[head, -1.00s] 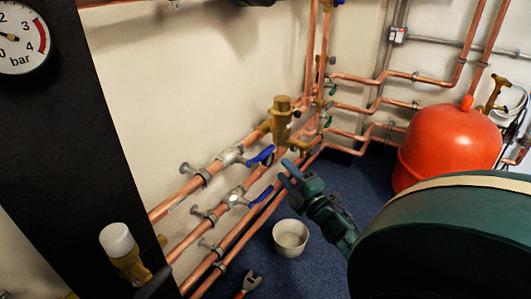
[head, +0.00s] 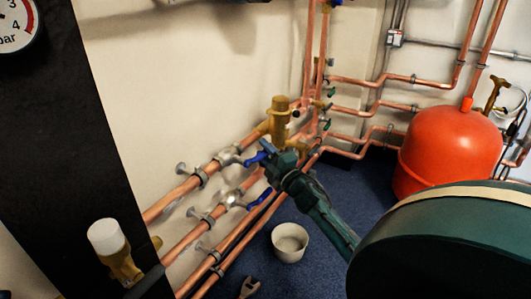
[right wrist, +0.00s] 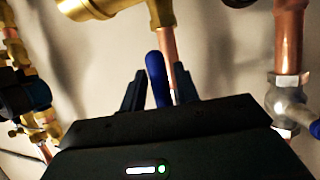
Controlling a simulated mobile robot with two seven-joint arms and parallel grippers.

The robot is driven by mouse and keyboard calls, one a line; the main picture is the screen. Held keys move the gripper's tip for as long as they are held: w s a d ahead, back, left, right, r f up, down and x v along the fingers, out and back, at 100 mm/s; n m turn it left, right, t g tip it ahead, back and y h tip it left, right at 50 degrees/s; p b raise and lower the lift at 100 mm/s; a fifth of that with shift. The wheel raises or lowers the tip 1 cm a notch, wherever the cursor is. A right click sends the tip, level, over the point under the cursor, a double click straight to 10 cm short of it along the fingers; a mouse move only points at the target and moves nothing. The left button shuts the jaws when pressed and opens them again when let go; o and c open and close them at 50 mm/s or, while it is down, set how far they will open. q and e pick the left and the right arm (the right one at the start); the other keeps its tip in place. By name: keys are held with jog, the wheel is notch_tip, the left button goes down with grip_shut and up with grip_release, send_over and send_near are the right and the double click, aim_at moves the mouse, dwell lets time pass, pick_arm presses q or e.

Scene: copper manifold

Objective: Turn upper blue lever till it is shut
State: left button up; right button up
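The upper blue lever (head: 254,158) sits on a silver valve (head: 229,155) on the upper copper pipe and points out to the right. My right gripper (head: 268,152) is at its free end and hides part of it. In the right wrist view, the lever (right wrist: 157,80) stands between my two dark fingers (right wrist: 158,90), which are apart with narrow gaps beside it. I cannot tell whether either finger touches it. A lower blue lever (head: 260,197) on a second valve lies below, clear of the gripper. My left gripper is not in view.
A brass fitting (head: 281,118) stands just behind my gripper. A white bowl (head: 290,242) and a wrench (head: 250,288) are on the blue floor. A red tank (head: 450,150) stands at the right. A white-capped valve (head: 107,237) is at the left.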

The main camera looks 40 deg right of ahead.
grip_shut()
